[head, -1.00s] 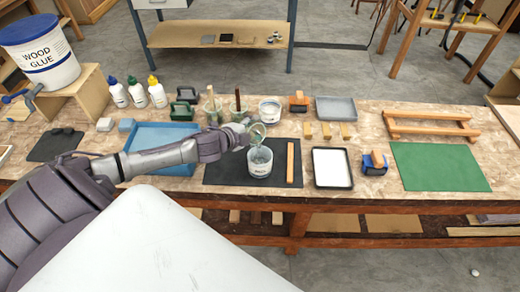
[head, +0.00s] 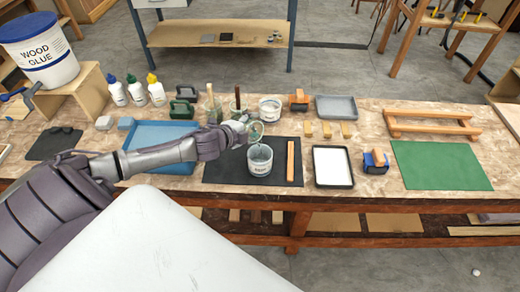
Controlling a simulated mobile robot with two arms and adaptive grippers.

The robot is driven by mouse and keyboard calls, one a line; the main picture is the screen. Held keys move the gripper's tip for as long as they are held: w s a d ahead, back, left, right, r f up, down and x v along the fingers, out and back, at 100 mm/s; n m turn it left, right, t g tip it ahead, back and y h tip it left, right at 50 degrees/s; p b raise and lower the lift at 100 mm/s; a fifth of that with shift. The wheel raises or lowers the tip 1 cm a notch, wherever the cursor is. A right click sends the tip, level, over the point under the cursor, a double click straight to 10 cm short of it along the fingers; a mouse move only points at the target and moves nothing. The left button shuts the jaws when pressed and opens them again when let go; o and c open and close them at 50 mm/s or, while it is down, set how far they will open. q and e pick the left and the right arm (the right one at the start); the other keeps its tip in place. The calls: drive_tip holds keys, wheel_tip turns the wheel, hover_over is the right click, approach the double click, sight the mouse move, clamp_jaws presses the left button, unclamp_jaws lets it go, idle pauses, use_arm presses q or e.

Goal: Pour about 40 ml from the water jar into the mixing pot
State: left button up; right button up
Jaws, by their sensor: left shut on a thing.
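My left gripper (head: 240,124) is shut on the water jar (head: 256,130), a small clear glass jar. The jar is tipped, its mouth facing down and toward me, above the mixing pot's far rim. The mixing pot (head: 260,168) is a small light container with a printed label, upright on the black mat (head: 225,173). Greyish contents show inside the pot. Whether a stream runs from jar to pot is too small to tell. My right gripper is not in view.
A wooden stick (head: 290,160) lies on the mat right of the pot. A blue tray (head: 150,165) is to the left, a white-filled tray (head: 331,167) to the right. Behind stand jars with brushes (head: 238,105) and a white tub (head: 270,108). A green mat (head: 440,166) lies far right.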

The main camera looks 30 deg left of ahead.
use_arm(q)
drive_tip(key=shift+a+r, duration=0.1)
drive_tip(key=shift+a, duration=0.1)
drive_tip(key=shift+w+a, duration=0.1)
drive_tip(key=r+p, duration=0.1)
drive_tip(key=p, duration=0.1)
drive_tip(key=n+h+p, duration=0.1)
drive_tip(key=shift+a+r+p, duration=0.2)
drive_tip(key=shift+r+p, duration=0.15)
drive_tip(key=shift+r, duration=0.05)
drive_tip(key=shift+a+f+n+h, duration=0.1)
drive_tip(key=shift+f+n+h, duration=0.35)
drive_tip(key=shift+n, duration=0.25)
drive_tip(key=shift+r+g+h+p, duration=0.25)
drive_tip(key=shift+r+g+p, duration=0.1)
drive_tip(key=shift+p, duration=0.3)
drive_tip(key=shift+f+n, duration=0.2)
drive_tip(key=shift+n, duration=0.1)
drive_tip(key=shift+d+r, duration=0.1)
drive_tip(key=shift+d, duration=0.1)
drive_tip(key=shift+f+n+h+b, duration=0.3)
drive_tip(key=shift+f+n+h, duration=0.15)
drive_tip(key=shift+n+h, duration=0.2)
